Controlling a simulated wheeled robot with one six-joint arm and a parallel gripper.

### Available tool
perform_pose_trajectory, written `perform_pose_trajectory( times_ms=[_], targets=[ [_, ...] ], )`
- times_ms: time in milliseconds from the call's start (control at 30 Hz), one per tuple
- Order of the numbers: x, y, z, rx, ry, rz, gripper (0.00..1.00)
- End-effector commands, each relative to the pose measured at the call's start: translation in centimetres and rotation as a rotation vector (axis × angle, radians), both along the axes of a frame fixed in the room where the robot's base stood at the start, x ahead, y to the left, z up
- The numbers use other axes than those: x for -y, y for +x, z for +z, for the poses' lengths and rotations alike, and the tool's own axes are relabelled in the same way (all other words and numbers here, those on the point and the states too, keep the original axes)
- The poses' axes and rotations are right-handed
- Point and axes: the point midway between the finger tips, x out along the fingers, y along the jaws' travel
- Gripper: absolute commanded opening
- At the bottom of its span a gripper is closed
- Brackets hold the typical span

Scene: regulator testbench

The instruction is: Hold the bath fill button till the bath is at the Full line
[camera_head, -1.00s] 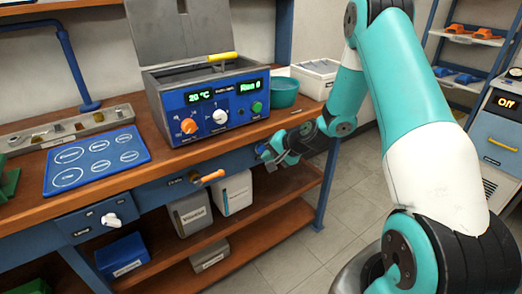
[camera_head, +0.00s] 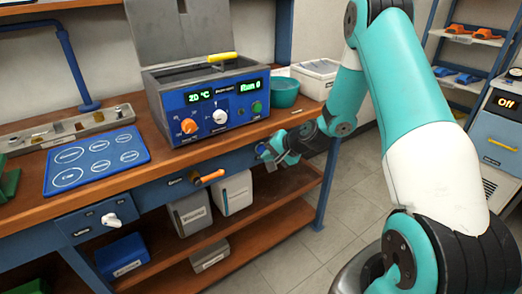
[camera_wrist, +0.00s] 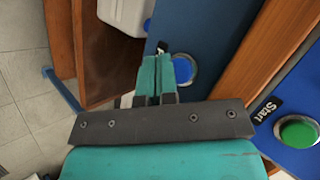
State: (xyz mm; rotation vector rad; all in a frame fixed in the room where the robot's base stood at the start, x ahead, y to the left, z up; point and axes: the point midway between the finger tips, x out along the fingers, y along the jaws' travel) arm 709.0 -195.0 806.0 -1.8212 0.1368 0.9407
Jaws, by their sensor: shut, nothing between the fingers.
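The bath (camera_head: 205,70) is a grey box with a blue front and its lid raised, standing on the bench. One display reads 20 °C. The water level and the Full line cannot be made out. A blue round button in a metal ring (camera_wrist: 184,68) is on the blue bench front in the wrist view, its label mostly covered. My gripper (camera_wrist: 156,62) is shut and empty, its tips just left of this button and partly overlapping its ring. Whether they touch it cannot be told. In the head view my gripper (camera_head: 270,154) is at the bench front, below the worktop edge.
A green Start button (camera_wrist: 297,132) is on the bath's front. A teal bowl (camera_head: 285,92) and white bin (camera_head: 318,78) stand right of the bath. An orange-handled valve (camera_head: 210,177) and a white knob (camera_head: 112,220) stick out of the bench front. Floor to the right is open.

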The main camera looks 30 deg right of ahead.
Motion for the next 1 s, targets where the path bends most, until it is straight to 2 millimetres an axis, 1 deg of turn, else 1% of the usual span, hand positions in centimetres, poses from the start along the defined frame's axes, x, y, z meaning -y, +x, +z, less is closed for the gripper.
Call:
perform_pose_trajectory(
  times_ms=[300, 1000],
  targets=[
    [-0.1, 0.8, 0.0, 0.000, 0.000, 0.000, 0.00],
    [-0.1, 1.2, 0.0, 0.000, 0.000, 0.001, 0.00]
  ],
)
